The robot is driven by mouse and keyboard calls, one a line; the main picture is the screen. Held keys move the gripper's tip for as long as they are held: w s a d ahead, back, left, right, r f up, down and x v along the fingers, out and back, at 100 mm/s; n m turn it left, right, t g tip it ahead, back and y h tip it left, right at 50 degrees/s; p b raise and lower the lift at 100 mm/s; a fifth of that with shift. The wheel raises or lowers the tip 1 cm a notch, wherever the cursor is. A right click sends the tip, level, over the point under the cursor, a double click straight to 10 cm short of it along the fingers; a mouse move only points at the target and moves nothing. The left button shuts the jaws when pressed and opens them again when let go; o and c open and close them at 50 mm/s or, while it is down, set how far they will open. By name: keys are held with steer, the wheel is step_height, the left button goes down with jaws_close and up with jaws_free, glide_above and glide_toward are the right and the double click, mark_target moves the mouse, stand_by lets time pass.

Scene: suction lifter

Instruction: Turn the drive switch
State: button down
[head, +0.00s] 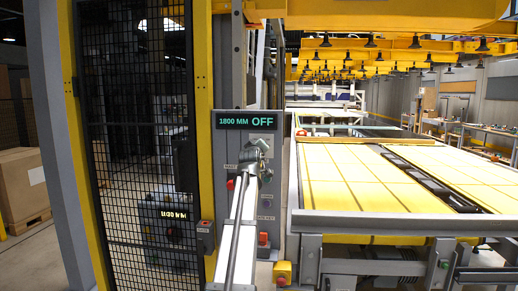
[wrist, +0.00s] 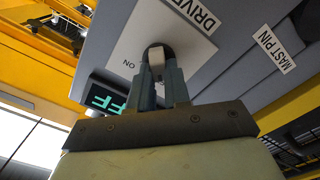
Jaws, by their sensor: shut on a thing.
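The drive switch (wrist: 156,55) shows in the wrist view as a knob on a pale plate, near a "DRIVE" label (wrist: 193,15) and an "ON" mark. My gripper (wrist: 158,75) is shut on the knob, with one finger on either side of it. In the head view my gripper (head: 255,152) is at the control panel, below the display (head: 249,120) that reads "1800 MM OFF". My arm hides the switch there. Part of the display (wrist: 108,102) also shows in the wrist view.
A black mesh fence (head: 135,100) with yellow posts stands left of the panel. A conveyor bed with yellow boards (head: 350,180) lies to the right, under yellow beams with suction cups (head: 370,43). Red buttons (head: 263,239) sit low on the panel, partly behind my arm.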

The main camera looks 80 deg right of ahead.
stand_by(0.4)
steer(key=c, duration=1.1)
jaws_free()
steer(key=a, duration=1.4)
